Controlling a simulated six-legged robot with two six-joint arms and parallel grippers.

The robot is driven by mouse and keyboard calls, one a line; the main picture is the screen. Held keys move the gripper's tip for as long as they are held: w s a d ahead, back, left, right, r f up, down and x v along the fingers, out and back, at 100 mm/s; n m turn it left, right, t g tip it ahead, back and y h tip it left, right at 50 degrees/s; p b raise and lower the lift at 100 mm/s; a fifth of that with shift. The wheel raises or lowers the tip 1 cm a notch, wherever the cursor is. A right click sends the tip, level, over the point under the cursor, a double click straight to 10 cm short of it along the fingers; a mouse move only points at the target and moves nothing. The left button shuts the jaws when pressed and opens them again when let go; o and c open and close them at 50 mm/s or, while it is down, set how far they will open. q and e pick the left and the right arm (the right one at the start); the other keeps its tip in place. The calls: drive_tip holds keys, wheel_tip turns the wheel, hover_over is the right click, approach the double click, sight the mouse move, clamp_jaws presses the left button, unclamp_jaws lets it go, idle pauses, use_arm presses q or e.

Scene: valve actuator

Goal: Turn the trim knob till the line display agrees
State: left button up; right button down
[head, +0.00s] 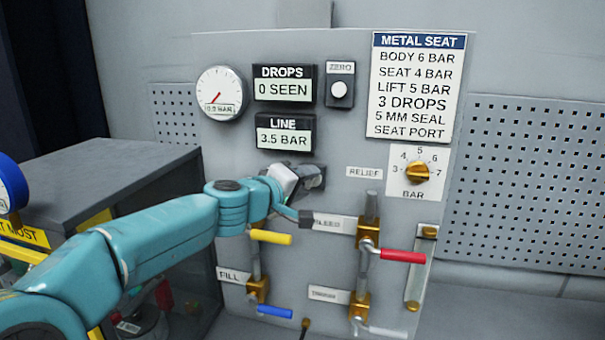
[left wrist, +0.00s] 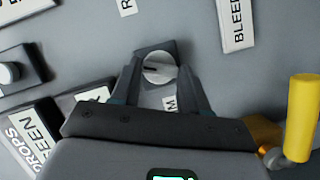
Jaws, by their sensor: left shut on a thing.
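The line display (head: 284,138) in the head view reads 3.5 BAR. The trim knob (left wrist: 158,68) is a pale round knob with a dark mark on a dark square plate, seen in the left wrist view. A label ending in M shows beside it, the rest hidden. My left gripper (head: 302,178) reaches the panel just below the line display. In the left wrist view its two fingers (left wrist: 160,82) stand on either side of the knob, shut on it. In the head view the gripper hides most of the knob. My right gripper is not in view.
The drops display (head: 283,91) reads 0 SEEN. A round gauge (head: 219,94) and the zero button (head: 340,89) sit nearby. The orange relief knob (head: 418,172) is to the right. Below my arm are yellow (head: 271,237), red (head: 403,256) and blue (head: 275,311) valve handles.

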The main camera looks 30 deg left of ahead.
use_arm(q)
drive_tip(key=shift+r+m+p, duration=0.2)
drive_tip(key=shift+m+p, duration=0.15)
drive_tip(key=shift+m, duration=0.05)
drive_tip(key=o, duration=0.8)
drive_tip(key=shift+f, duration=0.1)
drive_tip(key=shift+o, duration=1.3)
drive_tip(key=shift+w+d+f, duration=0.1)
drive_tip(key=shift+w+d, duration=0.05)
drive_tip(key=s+a+r, duration=0.1)
drive_tip(key=s+r, duration=0.2)
drive_tip(key=s, duration=1.3)
drive_tip(key=shift+a, duration=0.25)
drive_tip(key=shift+w+r, duration=0.1)
